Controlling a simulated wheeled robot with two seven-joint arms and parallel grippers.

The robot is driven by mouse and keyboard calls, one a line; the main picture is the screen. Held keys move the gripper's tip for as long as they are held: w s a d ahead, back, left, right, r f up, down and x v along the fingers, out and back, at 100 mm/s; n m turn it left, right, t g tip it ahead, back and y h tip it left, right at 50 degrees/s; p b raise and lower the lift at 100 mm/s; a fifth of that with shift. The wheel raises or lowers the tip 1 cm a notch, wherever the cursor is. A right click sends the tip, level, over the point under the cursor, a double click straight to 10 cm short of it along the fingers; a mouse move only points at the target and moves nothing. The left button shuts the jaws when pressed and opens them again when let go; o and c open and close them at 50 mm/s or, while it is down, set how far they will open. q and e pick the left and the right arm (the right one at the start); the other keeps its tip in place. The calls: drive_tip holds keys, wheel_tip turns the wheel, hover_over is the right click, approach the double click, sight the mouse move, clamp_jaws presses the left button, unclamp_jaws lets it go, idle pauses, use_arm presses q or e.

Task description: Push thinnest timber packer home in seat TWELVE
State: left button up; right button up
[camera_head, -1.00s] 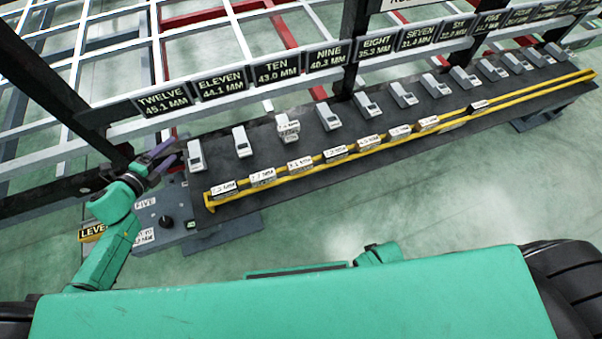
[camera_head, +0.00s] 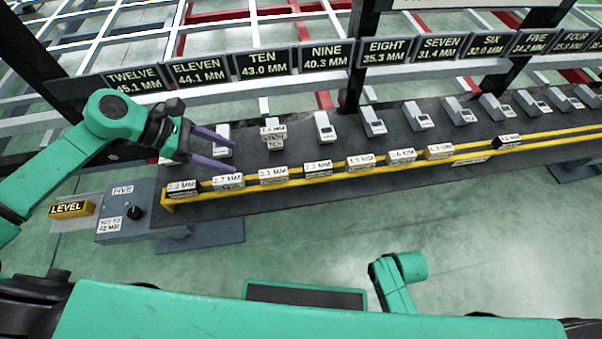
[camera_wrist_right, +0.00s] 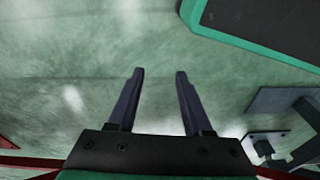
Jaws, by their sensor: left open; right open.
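My left gripper (camera_head: 232,153) is open and empty. Its purple fingers point right, across the left end of the dark bench near seat ELEVEN (camera_head: 222,140). Seat TWELVE (camera_head: 168,161), a pale block below the TWELVE sign (camera_head: 135,82), is mostly hidden behind this gripper. Several labelled packers stand along the yellow rail, among them one marked 2.7 MM (camera_head: 228,181); some labels are too small to read, so I cannot tell which is thinnest. Seat TEN (camera_head: 273,133) bears a labelled piece. My right gripper (camera_wrist_right: 160,73) is open and empty above the green floor.
The yellow rail (camera_head: 330,178) runs along the bench's near edge. A grey box with a knob (camera_head: 134,212) and a yellow LEVEL block (camera_head: 72,209) are at the bench's left end. Chassis beams and signs stand behind the seats.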

sight(272, 172)
use_arm(q)
drive_tip(key=x, duration=0.7)
drive_tip(key=b+x, duration=0.1)
drive_tip(key=x, duration=0.6)
drive_tip(key=shift+a+f, duration=0.2)
drive_tip(key=shift+a, duration=0.05)
drive_tip(key=shift+d+f, duration=0.2)
drive_tip(key=shift+f, duration=0.05)
clamp_jaws()
use_arm(e)
drive_tip(key=shift+w+a+r, duration=0.15)
drive_tip(key=shift+w+r, duration=0.1)
drive_tip(key=shift+r, duration=0.35)
drive_tip(key=shift+w+a+r, duration=0.15)
drive_tip(key=shift+w+r, duration=0.1)
drive_tip(key=shift+r, duration=0.35)
